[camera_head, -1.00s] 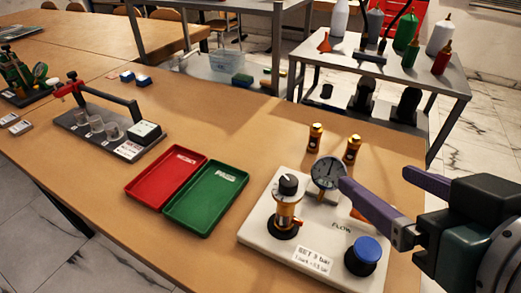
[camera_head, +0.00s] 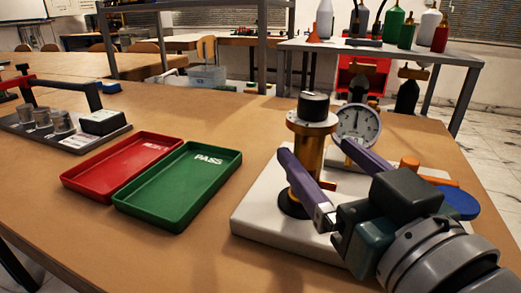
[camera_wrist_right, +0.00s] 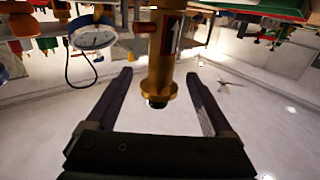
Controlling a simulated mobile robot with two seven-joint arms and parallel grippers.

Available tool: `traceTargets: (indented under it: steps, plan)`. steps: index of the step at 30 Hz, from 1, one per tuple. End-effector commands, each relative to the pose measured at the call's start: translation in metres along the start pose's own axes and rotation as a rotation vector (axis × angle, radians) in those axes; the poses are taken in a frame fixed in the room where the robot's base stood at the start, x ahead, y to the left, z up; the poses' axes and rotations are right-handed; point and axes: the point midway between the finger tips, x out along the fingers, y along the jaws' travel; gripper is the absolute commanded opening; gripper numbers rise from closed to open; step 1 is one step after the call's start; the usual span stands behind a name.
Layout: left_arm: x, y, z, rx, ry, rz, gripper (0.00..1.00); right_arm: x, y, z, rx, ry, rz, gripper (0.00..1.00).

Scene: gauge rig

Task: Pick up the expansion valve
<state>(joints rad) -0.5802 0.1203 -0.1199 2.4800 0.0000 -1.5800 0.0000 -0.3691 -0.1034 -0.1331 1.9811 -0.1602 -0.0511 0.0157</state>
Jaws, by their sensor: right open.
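A brass valve body (camera_head: 308,150) with a black knob and pale flange rises at the left of the white gauge rig (camera_head: 262,222) in the head view. My right gripper (camera_head: 318,149) is open in front of it, one finger crossing its lower part. No contact is visible. My left gripper is out of view.
A round gauge (camera_head: 357,126) stands close to the right of the brass body. A blue disc (camera_head: 458,203) lies at the rig's right. A green PASS tray (camera_head: 180,188) and a red tray (camera_head: 120,167) lie left of the rig. Table between trays and rig is clear.

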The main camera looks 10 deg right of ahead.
Motion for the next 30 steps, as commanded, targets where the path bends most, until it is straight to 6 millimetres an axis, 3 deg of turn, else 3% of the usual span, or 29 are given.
traceTargets:
  steps: [8,15,25,30]
  plan:
    - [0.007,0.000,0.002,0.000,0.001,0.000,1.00,0.026,0.000,0.001,0.001,0.001,0.000,0.86]
    - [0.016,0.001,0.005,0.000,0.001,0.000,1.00,0.060,-0.001,0.001,0.001,0.000,0.000,0.86]
    - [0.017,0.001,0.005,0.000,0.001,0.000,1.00,0.067,-0.001,0.000,0.001,-0.003,0.000,0.86]
    - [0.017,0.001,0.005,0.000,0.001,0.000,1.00,0.067,-0.001,0.000,0.001,-0.003,0.000,0.67]
